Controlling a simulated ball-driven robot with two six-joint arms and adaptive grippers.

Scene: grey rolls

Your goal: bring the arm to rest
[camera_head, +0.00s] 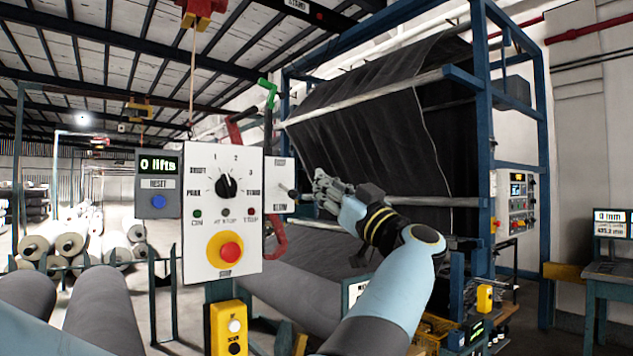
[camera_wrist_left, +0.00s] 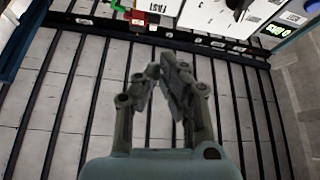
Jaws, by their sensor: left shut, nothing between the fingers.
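My left gripper (camera_head: 318,188) is shut and empty. It is in the air just right of the white control panel (camera_head: 222,212) and in front of the machine with the black cloth. In the left wrist view its fingers (camera_wrist_left: 163,75) meet at the tips with nothing between them. My light-blue left arm (camera_head: 385,290) rises from the bottom of the head view to the gripper. A small lever with a dark knob (camera_head: 293,193) sticks out of the panel's right side, close to the fingertips; I cannot tell whether they touch. My right gripper is not in view.
The panel has a black dial (camera_head: 227,186) and a red stop button (camera_head: 231,251). A counter box (camera_head: 158,183) reads "0 lifts". Grey rolls (camera_head: 100,310) lie at the lower left. A blue-framed machine (camera_head: 480,130) with black cloth (camera_head: 380,110) stands behind the gripper.

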